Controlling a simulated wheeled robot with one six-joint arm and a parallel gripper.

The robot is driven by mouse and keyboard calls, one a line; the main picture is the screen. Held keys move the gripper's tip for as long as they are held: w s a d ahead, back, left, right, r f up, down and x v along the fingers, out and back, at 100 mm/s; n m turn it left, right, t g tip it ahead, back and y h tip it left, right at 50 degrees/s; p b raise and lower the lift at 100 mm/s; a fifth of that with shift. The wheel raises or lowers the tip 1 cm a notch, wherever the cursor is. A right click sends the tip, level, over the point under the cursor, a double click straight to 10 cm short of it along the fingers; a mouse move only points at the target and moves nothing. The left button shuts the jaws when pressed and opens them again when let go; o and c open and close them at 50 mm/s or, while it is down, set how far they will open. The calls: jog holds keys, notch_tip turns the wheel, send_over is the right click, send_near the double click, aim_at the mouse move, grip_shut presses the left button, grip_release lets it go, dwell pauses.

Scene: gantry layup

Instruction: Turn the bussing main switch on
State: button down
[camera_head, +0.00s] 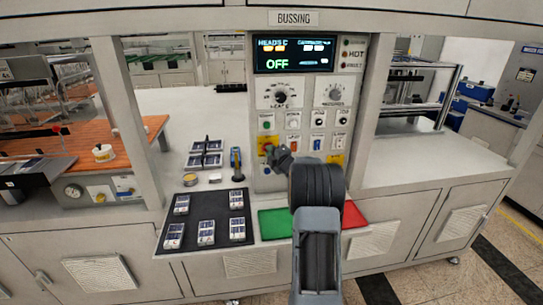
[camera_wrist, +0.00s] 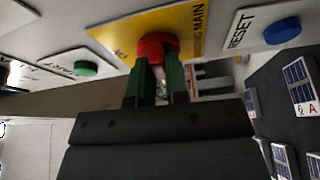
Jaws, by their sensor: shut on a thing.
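The bussing main switch is a red rotary knob (camera_wrist: 155,47) on a yellow plate (camera_wrist: 115,35) lettered "...ING MAIN" in the wrist view. In the head view the yellow plate (camera_head: 267,141) is at the lower left of the control panel, with the knob partly hidden by my gripper. My gripper (camera_wrist: 160,68) has its two green-tipped fingers at the red knob, closed on it from the front. It also shows in the head view (camera_head: 272,151). The panel display (camera_head: 294,56) reads "OFF" in green.
A blue RESET button (camera_wrist: 282,31) and a green button (camera_wrist: 86,68) flank the knob. Below the panel are a black mat (camera_head: 207,244) with several small solar cells, a green pad (camera_head: 275,223) and a red pad (camera_head: 353,215). A soldering tool (camera_head: 236,165) stands left of the panel.

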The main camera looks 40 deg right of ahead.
jog(key=m+h+b, duration=0.2)
jog(key=m+b, duration=0.5)
jog(key=b, duration=0.1)
jog(key=m+t+h+b, duration=0.1)
jog(key=m+h+b, duration=0.2)
jog(key=m+b, duration=0.4)
jog(key=m+t+h+b, duration=0.1)
jog(key=m+h+b, duration=0.2)
jog(key=m+b, duration=0.4)
jog(key=shift+w+a+f+b, duration=0.1)
jog(key=shift+a+f+b, duration=0.25)
jog(key=shift+b, duration=0.8)
jog(key=shift+d+m+h, duration=0.1)
jog(key=shift+m+h, duration=0.3)
jog(key=c, duration=1.1)
grip_release()
jog(key=b+v, duration=0.3)
jog(key=v, duration=1)
jog(key=shift+s+a, duration=0.25)
jog(key=shift+s, duration=0.1)
